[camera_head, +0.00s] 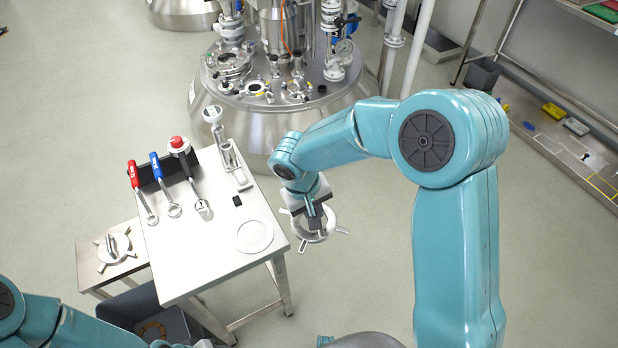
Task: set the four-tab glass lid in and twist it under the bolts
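My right gripper (315,222) is above the floor, just past the right edge of the steel table. It is shut on a round lid (325,234) with flat tabs sticking out from its rim; the gripper hides its middle. A second round tabbed lid (113,248) with an upright handle lies on the low side table at left. The steel reactor (290,115) stands behind the table, with several ports and fittings on top. A dark round opening (255,88) shows near its front edge; bolts there are too small to make out. My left arm enters at lower left; its gripper is not seen.
The steel table (190,255) bears a pale round disc (254,236), a red-handled wrench (142,190), a blue-handled wrench (165,184), a red-topped tool (188,172) and an upright metal fixture (226,148). A dark bin (150,308) stands below.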

